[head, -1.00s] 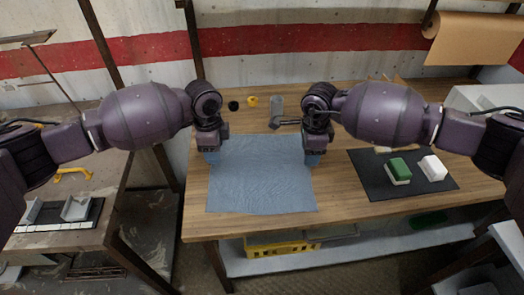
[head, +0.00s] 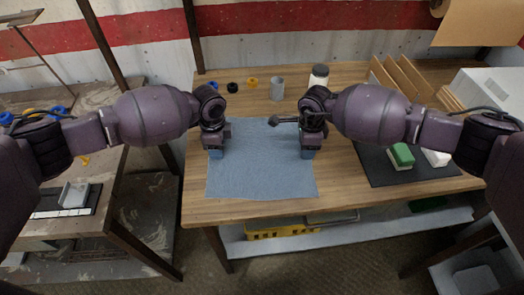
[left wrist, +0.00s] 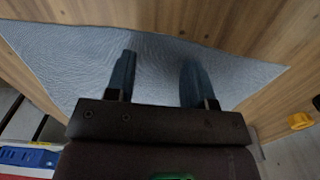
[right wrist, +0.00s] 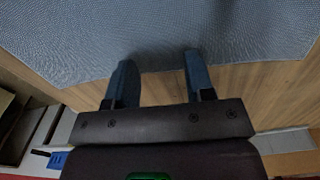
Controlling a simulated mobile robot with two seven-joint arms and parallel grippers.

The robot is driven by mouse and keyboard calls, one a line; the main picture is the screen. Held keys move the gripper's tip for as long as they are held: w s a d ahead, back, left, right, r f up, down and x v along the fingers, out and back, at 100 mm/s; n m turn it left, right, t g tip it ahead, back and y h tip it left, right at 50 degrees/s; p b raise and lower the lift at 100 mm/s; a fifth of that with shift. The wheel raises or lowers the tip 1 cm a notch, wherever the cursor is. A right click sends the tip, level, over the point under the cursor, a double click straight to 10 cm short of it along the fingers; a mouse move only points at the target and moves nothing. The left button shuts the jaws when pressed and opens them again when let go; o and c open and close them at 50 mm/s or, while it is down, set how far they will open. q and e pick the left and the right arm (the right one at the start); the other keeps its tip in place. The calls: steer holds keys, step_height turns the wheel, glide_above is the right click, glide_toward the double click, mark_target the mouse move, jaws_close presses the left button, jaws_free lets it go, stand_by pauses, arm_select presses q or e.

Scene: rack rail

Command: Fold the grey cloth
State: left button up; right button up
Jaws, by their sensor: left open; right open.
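The grey cloth (head: 260,170) lies spread out on the wooden table, nearly square, with its far part between and behind my grippers. My left gripper (head: 216,154) is over the cloth's left side, open and empty. In the left wrist view its blue fingers (left wrist: 155,80) are apart, with the cloth (left wrist: 80,60) behind them. My right gripper (head: 307,154) is over the right side, open and empty. In the right wrist view its fingers (right wrist: 157,80) are apart near a cloth edge, with the cloth (right wrist: 160,30) beyond. I cannot tell whether the fingertips touch the cloth.
A black mat (head: 385,175) with a green-and-white block (head: 401,156) and a white block (head: 436,158) lies to the right. A grey cup (head: 277,88), a white bottle (head: 319,77) and small round items stand behind. A yellow crate (head: 280,231) sits below. Clear wood lies in front.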

arm_select(q)
steer(key=shift+f, duration=0.2)
arm_select(e)
steer(key=shift+f, duration=0.2)
arm_select(q)
steer(key=shift+f, duration=0.1)
arm_select(e)
steer(key=shift+f, duration=0.1)
arm_select(q)
steer(key=shift+c, duration=0.2)
arm_select(e)
steer(key=shift+c, duration=0.2)
arm_select(q)
jaws_close()
arm_select(e)
jaws_close()
